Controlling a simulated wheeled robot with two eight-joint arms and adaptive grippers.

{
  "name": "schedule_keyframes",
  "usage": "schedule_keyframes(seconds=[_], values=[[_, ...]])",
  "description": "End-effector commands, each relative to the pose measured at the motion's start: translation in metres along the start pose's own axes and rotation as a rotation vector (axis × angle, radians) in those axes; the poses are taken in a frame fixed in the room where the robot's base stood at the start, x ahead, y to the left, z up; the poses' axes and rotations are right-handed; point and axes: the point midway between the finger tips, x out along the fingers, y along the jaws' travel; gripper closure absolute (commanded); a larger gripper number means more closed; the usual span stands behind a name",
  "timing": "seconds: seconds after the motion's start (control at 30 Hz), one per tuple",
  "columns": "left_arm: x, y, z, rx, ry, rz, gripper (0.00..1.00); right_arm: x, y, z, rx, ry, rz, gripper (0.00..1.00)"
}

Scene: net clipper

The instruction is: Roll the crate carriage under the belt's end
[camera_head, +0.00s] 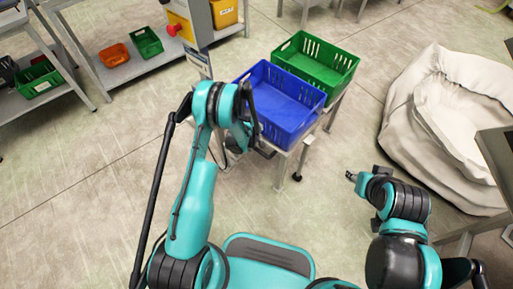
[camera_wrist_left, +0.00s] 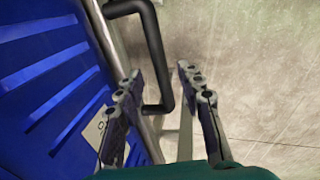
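The crate carriage (camera_head: 305,158) is a low metal frame on casters, ahead of me in the head view. It carries a blue crate (camera_head: 283,123) in front and a green crate (camera_head: 318,65) behind. In the left wrist view a bent black handle (camera_wrist_left: 154,45) stands beside the blue crate wall (camera_wrist_left: 45,75). My left gripper (camera_wrist_left: 165,88) is open, its fingers apart with the lower part of the handle showing between them; contact cannot be told. In the head view its arm hides it partly. My right gripper (camera_head: 352,176) hangs right of the carriage; its opening is unclear. No belt is clearly identifiable.
A large white bag (camera_head: 447,120) lies on the right. A dark-topped bench or conveyor (camera_head: 497,155) is cut off at the right edge. Shelves (camera_head: 135,65) with small bins stand at the upper left, beside a grey post (camera_head: 190,25). The floor between carriage and bag is clear.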

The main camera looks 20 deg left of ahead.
Motion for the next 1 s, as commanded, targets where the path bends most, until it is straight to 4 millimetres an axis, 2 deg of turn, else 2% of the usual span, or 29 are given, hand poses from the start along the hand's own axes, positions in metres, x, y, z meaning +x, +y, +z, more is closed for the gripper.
schedule_keyframes(seconds=[0.03,0.2,0.53,0.67,0.7,1.0], values=[[0.011,-0.001,0.000,0.000,0.000,0.000,0.62,0.005,0.000,0.003,0.000,0.000,0.000,0.60],[0.027,0.000,0.000,0.001,0.000,0.000,0.62,0.010,0.000,0.007,0.000,0.000,0.000,0.60],[0.029,0.000,0.000,0.001,0.000,0.000,0.62,0.010,0.000,0.007,0.000,0.000,0.000,0.60],[0.029,0.000,0.000,0.002,0.000,0.000,0.97,0.010,0.000,0.007,0.000,0.000,0.000,0.60],[0.029,0.000,0.000,0.002,0.000,0.000,1.00,0.010,0.000,0.007,0.000,0.000,0.000,0.60],[0.030,0.003,0.001,0.002,0.000,0.000,1.00,0.010,0.000,0.007,0.000,0.000,0.000,0.60]])
